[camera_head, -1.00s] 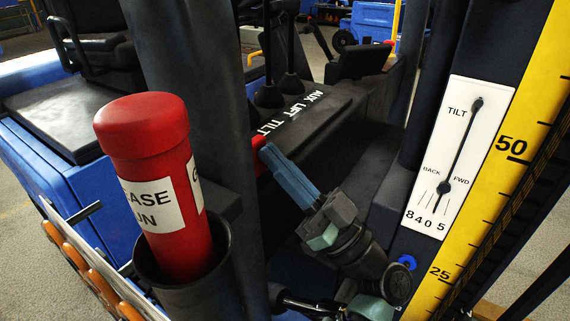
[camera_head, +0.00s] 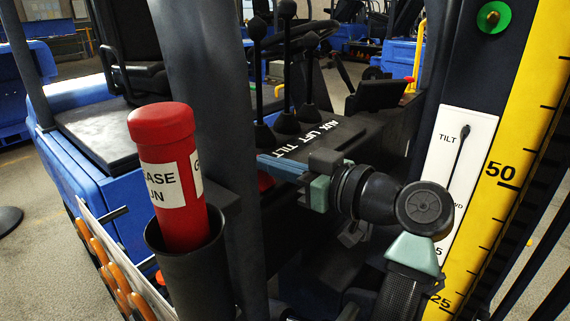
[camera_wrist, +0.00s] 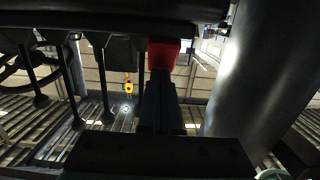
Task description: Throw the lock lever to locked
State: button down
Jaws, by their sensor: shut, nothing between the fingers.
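A red part (camera_head: 265,181), which may be the lock lever, shows just below my fingertips beside the dark post, mostly hidden. In the wrist view a red block (camera_wrist: 163,53) sits straight ahead at the ends of my fingers; I cannot tell whether they touch it. My gripper (camera_head: 262,165) is shut and empty, its blue fingers pointing left, almost level. It also shows in the wrist view (camera_wrist: 160,85). Three black levers (camera_head: 285,70) stand behind on the console (camera_head: 330,125) lettered AUX, LIFT and TILT. I cannot read any locked mark.
The dark post (camera_head: 195,90) stands left of my fingertips. A red-capped tube (camera_head: 165,150) sits in a black holder (camera_head: 185,270) in front of it. On the right are a white TILT gauge (camera_head: 462,170) and a yellow scale (camera_head: 515,150). My arm partly covers the gauge.

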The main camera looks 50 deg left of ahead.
jog(key=shift+a+r+h, duration=0.15)
jog(key=shift+a+h, duration=0.2)
jog(key=shift+h, duration=0.55)
jog(key=shift+s+a, duration=0.1)
jog(key=shift+a, duration=0.1)
jog(key=shift+s+a+f, duration=0.1)
jog(key=shift+a+f, duration=0.1)
jog(key=shift+a, duration=0.1)
jog(key=shift+a, duration=0.15)
